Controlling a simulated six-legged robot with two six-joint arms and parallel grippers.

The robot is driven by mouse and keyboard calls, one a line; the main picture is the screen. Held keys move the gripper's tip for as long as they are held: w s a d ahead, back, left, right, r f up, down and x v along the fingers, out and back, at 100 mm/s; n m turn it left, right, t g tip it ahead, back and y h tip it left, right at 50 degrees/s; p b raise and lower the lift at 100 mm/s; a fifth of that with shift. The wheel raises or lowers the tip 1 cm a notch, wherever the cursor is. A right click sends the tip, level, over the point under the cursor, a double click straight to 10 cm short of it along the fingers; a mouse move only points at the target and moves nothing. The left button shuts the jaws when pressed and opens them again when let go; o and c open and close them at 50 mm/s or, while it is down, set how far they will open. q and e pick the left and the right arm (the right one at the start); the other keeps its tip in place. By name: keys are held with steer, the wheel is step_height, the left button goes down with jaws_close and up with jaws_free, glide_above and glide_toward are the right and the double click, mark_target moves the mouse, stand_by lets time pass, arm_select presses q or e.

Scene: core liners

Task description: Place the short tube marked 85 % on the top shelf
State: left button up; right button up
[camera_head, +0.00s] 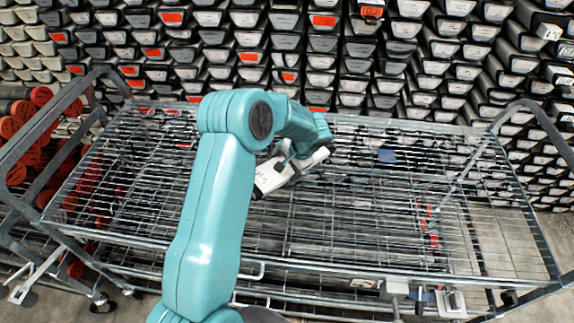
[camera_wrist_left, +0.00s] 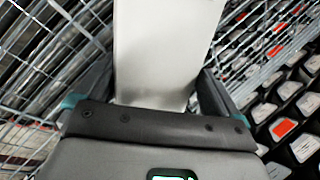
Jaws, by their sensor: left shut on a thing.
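A short white tube (camera_head: 270,179) is held by my left gripper (camera_head: 293,164) over the middle of the wire trolley's top shelf (camera_head: 350,222). Small dark marks show on its end, too small to read as 85 %. In the left wrist view the pale tube (camera_wrist_left: 165,45) lies between the two dark fingers of the left gripper (camera_wrist_left: 155,92), which is shut on it. My arm hides part of the shelf, and I cannot tell whether the tube touches the wires. My right gripper is not in view.
Stacked core liners with white and red end labels (camera_head: 285,42) fill the wall behind the trolley. Red-ended tubes (camera_head: 40,96) are stacked at the left. Upright metal end frames (camera_head: 545,125) bound the trolley. The shelf's right half looks clear.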

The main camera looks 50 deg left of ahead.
arm_select(q)
steer(key=o, duration=1.6)
steer(key=shift+f, duration=0.1)
step_height(320, 180, up, 2)
steer(key=shift+p, duration=1.25)
steer(key=shift+w+d+r+b, duration=0.2)
steer(key=shift+d+r+b, duration=0.3)
steer(key=shift+r+b, duration=0.15)
steer(key=b+v, duration=0.1)
steer(key=v, duration=0.8)
steer(key=shift+s+d+r, duration=0.1)
steer(key=shift+d+r, duration=0.05)
steer(key=shift+r, duration=0.25)
